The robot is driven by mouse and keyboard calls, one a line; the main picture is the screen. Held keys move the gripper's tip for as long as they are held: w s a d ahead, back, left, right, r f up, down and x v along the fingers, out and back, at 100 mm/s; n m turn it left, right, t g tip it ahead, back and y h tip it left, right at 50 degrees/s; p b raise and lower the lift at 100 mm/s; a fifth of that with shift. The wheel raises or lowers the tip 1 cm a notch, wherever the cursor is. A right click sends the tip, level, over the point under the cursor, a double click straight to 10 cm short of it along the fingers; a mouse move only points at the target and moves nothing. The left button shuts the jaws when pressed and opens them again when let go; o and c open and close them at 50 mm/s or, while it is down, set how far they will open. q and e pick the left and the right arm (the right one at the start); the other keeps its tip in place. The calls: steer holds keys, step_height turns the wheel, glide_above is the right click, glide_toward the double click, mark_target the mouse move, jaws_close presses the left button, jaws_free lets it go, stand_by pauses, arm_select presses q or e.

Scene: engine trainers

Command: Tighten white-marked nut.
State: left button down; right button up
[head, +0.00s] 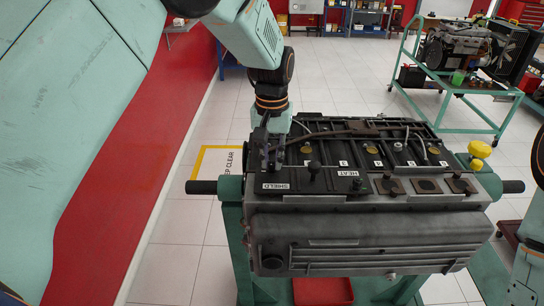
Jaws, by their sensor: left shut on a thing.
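A grey engine block (370,235) sits on a green stand, its dark top facing up. My left gripper (266,160) points down at the left end of the engine top. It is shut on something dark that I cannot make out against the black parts. A long brownish bar (335,133) runs right from beside the gripper across the top; I cannot tell whether the gripper holds it. Several small white marks lie in a row on the top, one of them here (343,163). I cannot pick out a white-marked nut. My right gripper is not in view.
A black knob (314,168) stands up near the SHIELD label (276,186). A yellow knob (480,148) rises at the right end. A red tray (323,291) is below the engine. A green cart (462,88) stands behind right. Tiled floor is clear on the left.

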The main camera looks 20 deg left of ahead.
arm_select(q)
steer(key=m, duration=0.4)
steer(key=shift+w+r+m, duration=0.1)
steer(key=shift+m, duration=0.2)
steer(key=m, duration=0.3)
steer(key=shift+m, duration=0.3)
steer(key=m, duration=0.3)
steer(key=shift+m, duration=2.1)
steer(key=c, duration=1.3)
jaws_free()
steer(key=shift+o, duration=0.2)
